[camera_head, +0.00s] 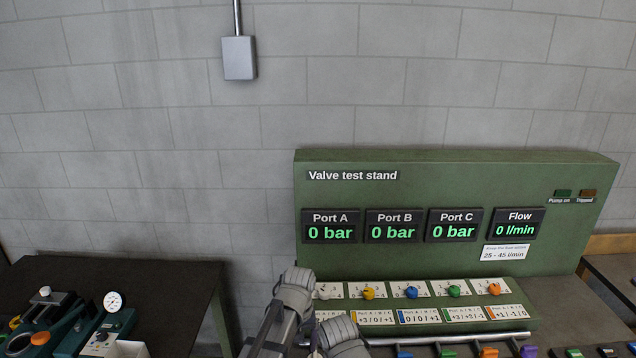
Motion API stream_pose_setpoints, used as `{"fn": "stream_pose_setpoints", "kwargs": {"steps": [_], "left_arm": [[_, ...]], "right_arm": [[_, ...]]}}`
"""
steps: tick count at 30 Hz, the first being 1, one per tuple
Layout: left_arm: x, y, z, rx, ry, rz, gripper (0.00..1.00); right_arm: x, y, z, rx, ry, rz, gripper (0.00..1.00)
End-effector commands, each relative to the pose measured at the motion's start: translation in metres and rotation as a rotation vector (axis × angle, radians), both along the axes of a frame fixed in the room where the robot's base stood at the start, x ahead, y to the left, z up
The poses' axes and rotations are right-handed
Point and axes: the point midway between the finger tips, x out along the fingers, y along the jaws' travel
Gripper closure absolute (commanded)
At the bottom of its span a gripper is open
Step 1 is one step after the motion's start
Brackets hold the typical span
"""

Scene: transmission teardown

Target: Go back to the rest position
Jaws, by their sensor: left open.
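My left gripper (311,314) shows at the bottom centre, in front of the left end of the valve test stand (450,185). Its grey ribbed fingers are apart, and I see nothing held between them. It covers part of the left end of the stand's lower panel. Whether it touches the panel I cannot tell. My right gripper is not in view.
The stand's displays read 0 bar and 0 l/min. Coloured knobs, including a blue knob (411,292), line its lower panel. A dark table (150,280) at left holds a gauge (113,301) and green equipment. The wall above is bare except a grey box (239,58).

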Motion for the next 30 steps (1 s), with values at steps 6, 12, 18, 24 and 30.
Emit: {"fn": "stream_pose_setpoints", "kwargs": {"steps": [6,12,18,24,30], "left_arm": [[-0.045,0.065,0.000,-0.025,-0.027,-0.070,0.14],[-0.071,0.099,0.000,-0.038,-0.050,-0.122,0.14],[-0.089,0.115,0.000,-0.041,-0.063,-0.170,0.14],[-0.097,0.088,-0.001,-0.025,-0.034,-0.239,0.14],[-0.112,0.058,-0.002,-0.001,0.001,-0.325,0.14]], "right_arm": [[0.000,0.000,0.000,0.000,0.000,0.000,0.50],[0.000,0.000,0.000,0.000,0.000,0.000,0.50],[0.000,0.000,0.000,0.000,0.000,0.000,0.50],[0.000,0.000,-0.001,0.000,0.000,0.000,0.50],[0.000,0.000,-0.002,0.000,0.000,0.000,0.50]]}}
